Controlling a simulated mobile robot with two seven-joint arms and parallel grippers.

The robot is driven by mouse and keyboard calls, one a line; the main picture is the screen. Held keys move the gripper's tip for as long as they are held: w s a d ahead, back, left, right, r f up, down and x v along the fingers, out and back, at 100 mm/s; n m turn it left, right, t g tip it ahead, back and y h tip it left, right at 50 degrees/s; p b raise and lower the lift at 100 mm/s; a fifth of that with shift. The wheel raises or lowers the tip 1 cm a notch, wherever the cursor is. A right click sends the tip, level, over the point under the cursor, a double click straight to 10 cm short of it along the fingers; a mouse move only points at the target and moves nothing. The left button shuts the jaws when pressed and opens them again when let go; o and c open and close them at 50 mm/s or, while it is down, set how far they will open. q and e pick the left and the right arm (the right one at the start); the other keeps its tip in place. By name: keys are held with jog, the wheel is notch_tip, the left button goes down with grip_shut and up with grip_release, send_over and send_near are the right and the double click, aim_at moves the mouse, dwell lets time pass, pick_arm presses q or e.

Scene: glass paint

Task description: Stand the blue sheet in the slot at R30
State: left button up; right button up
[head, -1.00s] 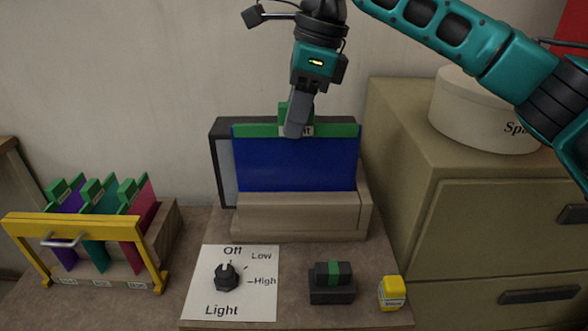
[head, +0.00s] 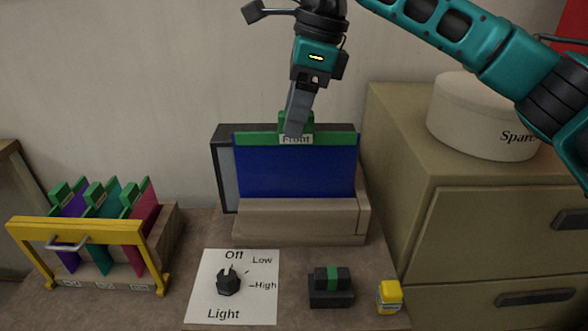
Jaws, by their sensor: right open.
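The blue sheet (head: 295,172) stands upright in a wooden block (head: 290,219), in front of a dark-framed panel (head: 227,175). Its top edge is a green strip with a raised green tab and a white label reading "Front". My right gripper (head: 296,130) points down at this tab, its fingers overlapping the tab and the label's top edge. It is open; whether a finger touches the tab I cannot tell. A yellow-fronted rack (head: 80,230) on the left holds purple, teal and pink sheets. Its small labels are unreadable, so I cannot pick out R30. My left gripper is out of view.
A light dial (head: 228,281) sits on a white card at the front. A drawer cabinet (head: 490,235) bearing a round box (head: 480,115) fills the right.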

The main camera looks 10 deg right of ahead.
jog(key=shift+r+p, duration=1.9)
jog(key=shift+r, duration=0.65)
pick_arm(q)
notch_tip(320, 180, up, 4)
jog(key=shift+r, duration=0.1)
pick_arm(e)
jog(key=shift+o, duration=0.2)
jog(key=shift+f, duration=0.1)
